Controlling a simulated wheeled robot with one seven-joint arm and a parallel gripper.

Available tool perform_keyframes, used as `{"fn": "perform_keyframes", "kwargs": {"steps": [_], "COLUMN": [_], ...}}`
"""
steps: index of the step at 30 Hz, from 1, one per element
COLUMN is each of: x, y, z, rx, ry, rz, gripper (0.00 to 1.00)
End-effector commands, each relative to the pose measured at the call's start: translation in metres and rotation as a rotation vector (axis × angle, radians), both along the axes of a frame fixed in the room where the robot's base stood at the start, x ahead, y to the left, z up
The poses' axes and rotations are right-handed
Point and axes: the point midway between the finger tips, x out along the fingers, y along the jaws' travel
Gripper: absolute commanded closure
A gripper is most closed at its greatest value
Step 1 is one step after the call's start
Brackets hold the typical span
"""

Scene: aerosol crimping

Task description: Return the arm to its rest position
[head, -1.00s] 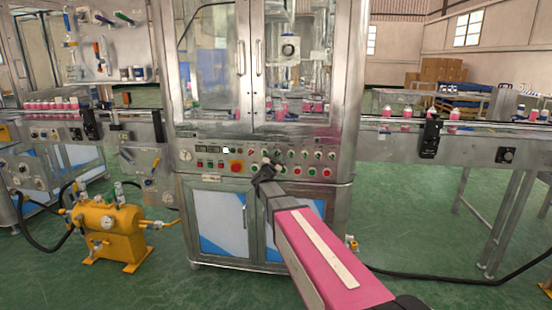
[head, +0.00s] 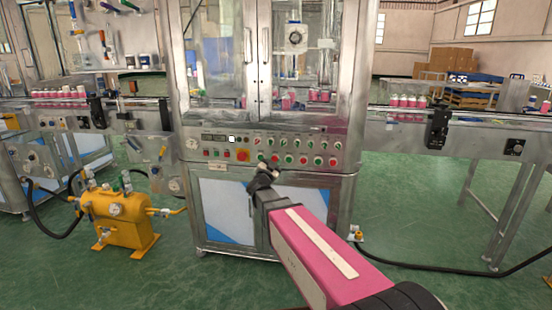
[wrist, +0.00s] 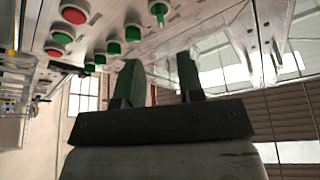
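My gripper (head: 266,168) is in front of the crimping machine's control panel (head: 214,152), at the lower edge of its row of buttons. In the wrist view, the two dark green fingers of my gripper (wrist: 160,82) stand apart with nothing between them. The panel also shows in the wrist view (wrist: 135,22), with red and green buttons close beyond the fingers. I cannot tell from these views whether a fingertip touches the panel. My pink arm reaches in from the lower right of the head view.
The machine's glass doors (head: 258,60) are closed above the panel. A conveyor (head: 465,132) with pink cans runs off to the right, and another (head: 70,104) to the left. A yellow tank (head: 118,218) with hoses stands on the floor at left. Green floor is open at right.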

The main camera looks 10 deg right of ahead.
Motion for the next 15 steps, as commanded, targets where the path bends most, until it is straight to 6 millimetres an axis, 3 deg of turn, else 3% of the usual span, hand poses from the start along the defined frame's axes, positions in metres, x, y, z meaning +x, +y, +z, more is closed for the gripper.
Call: {"fn": "perform_keyframes", "kwargs": {"steps": [15], "x": [0.0009], "y": [0.0045], "z": [-0.0082], "rx": [-0.023], "ry": [0.052], "rz": [0.08], "gripper": [0.65]}}
